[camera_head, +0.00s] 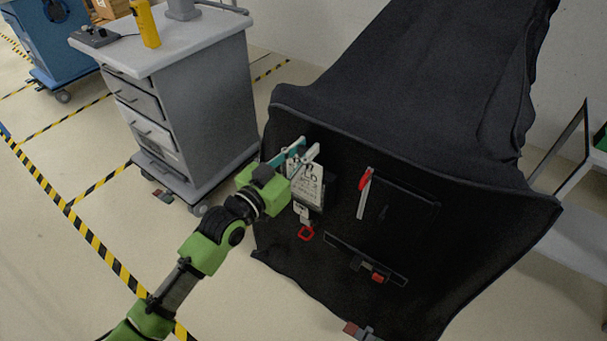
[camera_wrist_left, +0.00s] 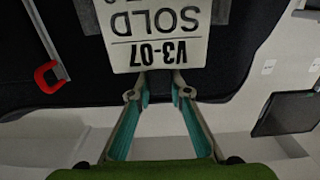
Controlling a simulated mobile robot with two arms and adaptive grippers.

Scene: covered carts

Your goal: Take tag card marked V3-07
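The white tag card (camera_head: 308,184) hangs at the left part of the dark cover's front panel. In the left wrist view the card (camera_wrist_left: 158,34) appears upside down and reads V3-07 and SOLD; its top is cut off by the frame. My left gripper (camera_head: 306,152) is at the card's upper end in the head view. In the left wrist view its two teal-padded fingers (camera_wrist_left: 159,92) are apart with nothing seen between the pads, and the card's edge lies just beyond the tips. Whether the tips touch it I cannot tell. My right gripper is in neither view.
The dark covered cart (camera_head: 420,120) fills the right. A red-handled strip (camera_head: 364,190), a red clip (camera_head: 305,233) and a dark bar (camera_head: 365,258) are on its panel. A grey drawer cabinet (camera_head: 205,110) stands left. Open floor lies in front.

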